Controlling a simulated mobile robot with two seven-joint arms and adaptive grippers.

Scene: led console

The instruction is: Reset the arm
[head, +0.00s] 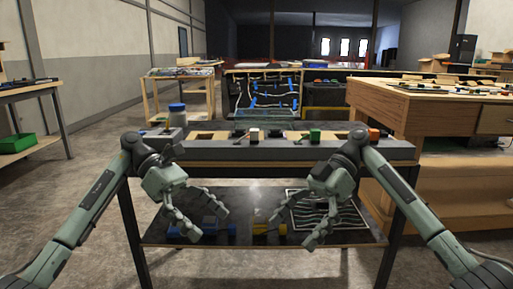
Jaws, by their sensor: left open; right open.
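My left gripper (207,222) is open and empty in the head view. It hangs in front of the workbench, over the lower shelf. My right gripper (291,226) is also open and empty, to the right of it at about the same height. Both arms come in from the lower corners and bend down at the wrist, with a gap between the two grippers. The console (290,153) is a long grey unit along the bench top, with small black, white, green and orange parts along it.
A lower shelf (340,236) holds blue parts (207,229), yellow parts (268,229) and a panel with pale cables (328,212). A blue-lidded jar (177,114) stands at the console's left end. A wooden workbench (400,106) is close on the right. Floor is open at left.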

